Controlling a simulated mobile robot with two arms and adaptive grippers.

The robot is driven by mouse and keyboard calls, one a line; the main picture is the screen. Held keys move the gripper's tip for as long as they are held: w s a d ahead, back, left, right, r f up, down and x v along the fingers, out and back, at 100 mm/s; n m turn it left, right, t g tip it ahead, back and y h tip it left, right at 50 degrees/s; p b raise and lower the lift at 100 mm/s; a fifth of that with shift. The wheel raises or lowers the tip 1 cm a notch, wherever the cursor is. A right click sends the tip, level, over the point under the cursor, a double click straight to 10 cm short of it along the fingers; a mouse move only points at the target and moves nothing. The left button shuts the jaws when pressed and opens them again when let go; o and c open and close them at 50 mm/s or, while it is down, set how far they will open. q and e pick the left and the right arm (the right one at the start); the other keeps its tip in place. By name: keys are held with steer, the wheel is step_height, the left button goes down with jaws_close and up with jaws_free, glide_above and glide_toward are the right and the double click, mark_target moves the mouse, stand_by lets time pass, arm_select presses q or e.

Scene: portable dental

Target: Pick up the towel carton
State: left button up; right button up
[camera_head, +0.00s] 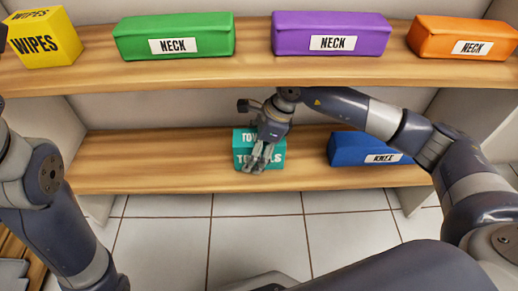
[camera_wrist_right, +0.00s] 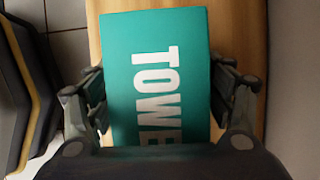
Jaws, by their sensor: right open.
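In the right wrist view the carton (camera_wrist_right: 160,80) fills the middle, between the two open fingers of the right gripper (camera_wrist_right: 160,100). One finger is on each side of it. I cannot tell whether they touch it. Of my left arm, only links show at the left edge; its gripper is not in view.
A blue box marked KNEE (camera_head: 365,149) lies to the right on the lower shelf (camera_head: 130,165). On the upper shelf (camera_head: 240,72), close above my right gripper, are a yellow wipes box (camera_head: 45,40) and green (camera_head: 175,33), purple (camera_head: 330,30) and orange (camera_head: 462,36) neck packs.

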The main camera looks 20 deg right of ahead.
steer(key=shift+c, duration=0.2)
steer(key=c, duration=1.2)
steer(key=shift+r, duration=0.15)
